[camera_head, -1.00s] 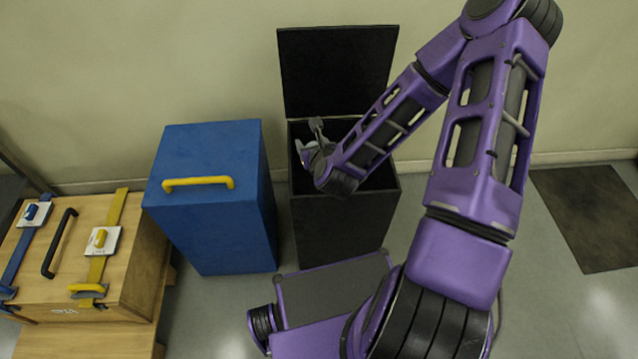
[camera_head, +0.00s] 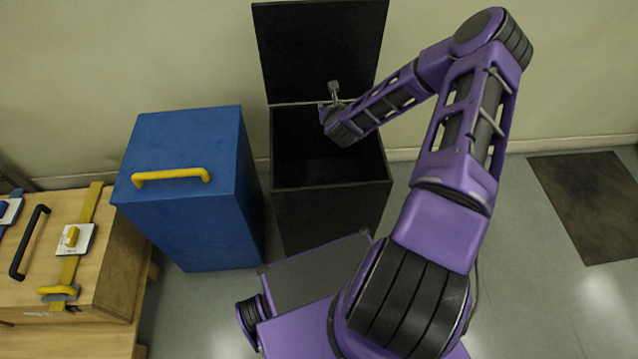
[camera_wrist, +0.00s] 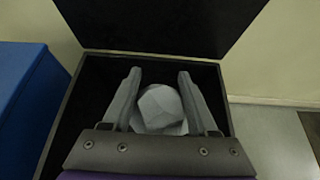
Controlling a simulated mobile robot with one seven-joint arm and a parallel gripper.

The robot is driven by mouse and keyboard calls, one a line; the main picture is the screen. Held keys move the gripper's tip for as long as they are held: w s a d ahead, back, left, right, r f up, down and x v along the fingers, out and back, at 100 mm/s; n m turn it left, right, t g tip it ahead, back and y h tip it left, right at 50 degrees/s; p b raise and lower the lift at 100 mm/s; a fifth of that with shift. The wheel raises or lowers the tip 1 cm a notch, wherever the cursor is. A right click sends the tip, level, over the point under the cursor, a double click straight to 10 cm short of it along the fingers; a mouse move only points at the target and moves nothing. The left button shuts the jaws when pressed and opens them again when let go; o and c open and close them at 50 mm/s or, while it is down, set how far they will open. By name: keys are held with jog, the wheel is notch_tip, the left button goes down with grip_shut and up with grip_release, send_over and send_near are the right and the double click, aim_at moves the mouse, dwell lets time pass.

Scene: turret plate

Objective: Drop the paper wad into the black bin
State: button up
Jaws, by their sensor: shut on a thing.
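The black bin (camera_head: 330,218) stands on the floor with its lid (camera_head: 320,50) raised open against the wall. Its dark inside shows in the head view. My gripper (camera_wrist: 160,78) is shut on the paper wad (camera_wrist: 160,108), a pale grey faceted lump held between the two fingers. In the wrist view the bin's opening lies beyond and around the fingers. In the head view my gripper (camera_head: 333,93) is over the back part of the opening, near the lid's hinge. The wad is not clearly visible there.
A blue bin (camera_head: 190,215) with a shut lid and yellow handle stands just left of the black bin. A wooden chest (camera_head: 75,265) with straps is at the far left. A dark mat (camera_head: 590,205) lies on clear floor at right.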

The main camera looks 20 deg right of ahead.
jog(key=shift+f+b, duration=1.7)
jog(key=shift+f, duration=1.15)
jog(key=o, duration=1.4)
jog(key=shift+r, duration=0.1)
jog(key=p+v, duration=0.2)
jog(key=v, duration=1.5)
jog(key=shift+s+r, duration=0.1)
jog(key=shift+s, duration=0.1)
